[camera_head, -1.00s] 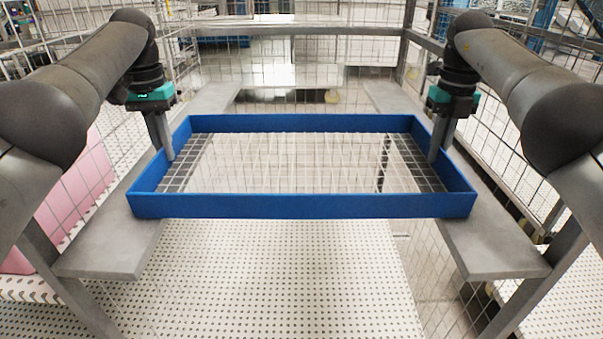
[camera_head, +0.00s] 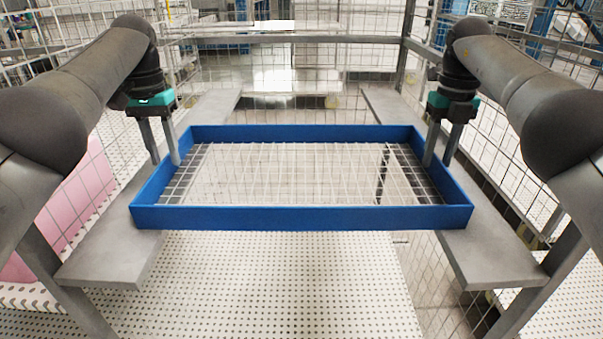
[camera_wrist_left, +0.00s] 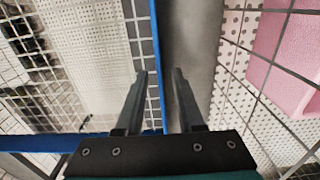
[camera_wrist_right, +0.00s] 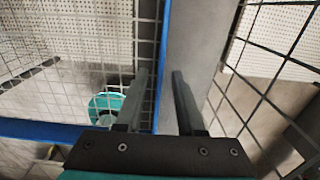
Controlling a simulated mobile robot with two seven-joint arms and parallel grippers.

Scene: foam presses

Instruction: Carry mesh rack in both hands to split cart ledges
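The mesh rack, a blue rectangular frame (camera_head: 300,217) with a wire-grid bottom, lies level across the two grey cart ledges. Its left end rests over the left ledge (camera_head: 108,258) and its right end over the right ledge (camera_head: 497,258). My left gripper (camera_head: 165,162) is open, with one finger on each side of the rack's left wall; the left wrist view shows a gap beside that blue wall (camera_wrist_left: 156,60). My right gripper (camera_head: 438,162) is open and straddles the right wall, which also shows in the right wrist view (camera_wrist_right: 162,60).
Wire mesh panels (camera_head: 545,130) enclose the cart at the sides and back. A pink object (camera_head: 80,195) stands beyond the left side. A perforated white floor (camera_head: 280,280) lies below, and the gap between the ledges in front of the rack is clear.

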